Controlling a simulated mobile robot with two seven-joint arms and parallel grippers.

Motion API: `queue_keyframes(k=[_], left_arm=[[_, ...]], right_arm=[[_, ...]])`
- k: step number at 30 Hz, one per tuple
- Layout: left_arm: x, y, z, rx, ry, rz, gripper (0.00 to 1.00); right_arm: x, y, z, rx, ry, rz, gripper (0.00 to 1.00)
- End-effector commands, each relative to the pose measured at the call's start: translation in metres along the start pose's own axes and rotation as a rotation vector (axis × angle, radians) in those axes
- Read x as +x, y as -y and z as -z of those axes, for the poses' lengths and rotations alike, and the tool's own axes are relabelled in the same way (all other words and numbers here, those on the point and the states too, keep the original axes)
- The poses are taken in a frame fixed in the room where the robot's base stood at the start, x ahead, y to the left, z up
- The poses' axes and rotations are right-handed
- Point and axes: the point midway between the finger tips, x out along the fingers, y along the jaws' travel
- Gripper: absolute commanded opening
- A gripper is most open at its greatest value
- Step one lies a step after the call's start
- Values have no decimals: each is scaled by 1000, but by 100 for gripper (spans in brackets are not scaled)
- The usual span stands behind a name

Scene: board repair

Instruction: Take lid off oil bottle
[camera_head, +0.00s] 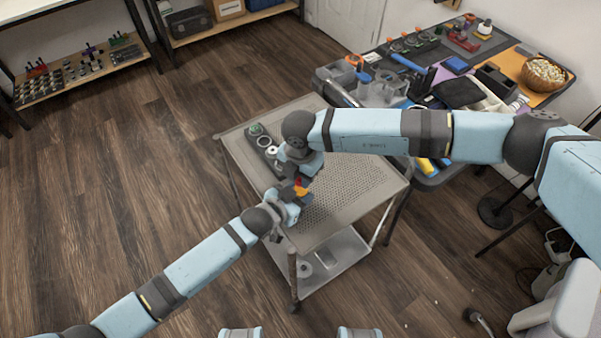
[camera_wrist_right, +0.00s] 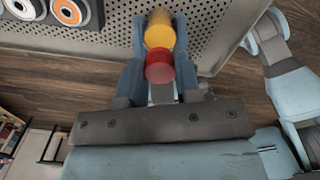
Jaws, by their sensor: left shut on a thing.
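The oil bottle (camera_head: 303,191) shows as a small yellow-orange body above the cart's perforated top. Its red lid (camera_head: 299,182) is just above the body in the head view. In the right wrist view the red lid (camera_wrist_right: 158,68) is nearer the camera and the yellow body (camera_wrist_right: 160,30) is beyond it. My right gripper (camera_wrist_right: 161,55) has a finger on each side of the red lid; I cannot tell whether they press on it. My left gripper (camera_head: 291,203) comes in from the lower left and is shut at the bottle; its fingertips are largely hidden.
The grey cart top (camera_head: 350,185) is mostly clear to the right. A dark tray (camera_head: 262,138) with round parts is at its far left. A cluttered workbench (camera_head: 430,85) stands behind to the right. A shelf (camera_head: 85,70) is at the far left. Both my arms are close together over the cart.

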Motion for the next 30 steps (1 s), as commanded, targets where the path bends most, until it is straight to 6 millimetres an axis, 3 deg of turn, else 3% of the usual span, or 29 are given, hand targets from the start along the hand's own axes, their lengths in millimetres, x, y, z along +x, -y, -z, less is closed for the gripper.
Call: queue_keyframes(k=[1, 3, 4, 9, 17, 25, 26, 28, 30], left_arm=[[0, 0, 0, 0, 0, 0, 0], [0, 0, 0, 0, 0, 0, 0], [0, 0, 0, 0, 0, 0, 0], [0, 0, 0, 0, 0, 0, 0], [0, 0, 0, 0, 0, 0, 0], [0, 0, 0, 0, 0, 0, 0], [0, 0, 0, 0, 0, 0, 0], [0, 0, 0, 0, 0, 0, 0], [0, 0, 0, 0, 0, 0, 0]], right_arm=[[0, 0, 0, 0, 0, 0, 18], [0, 0, 0, 0, 0, 0, 2], [0, 0, 0, 0, 0, 0, 1], [0, 0, 0, -24, 0, 0, 1], [-1, 0, 0, -285, 1, 0, 1], [-1, 0, 0, -299, 1, 0, 1], [-1, 0, 0, -299, 1, 0, 34], [-1, 0, 0, -298, 1, 0, 50], [-1, 0, 0, -298, 1, 0, 55]])
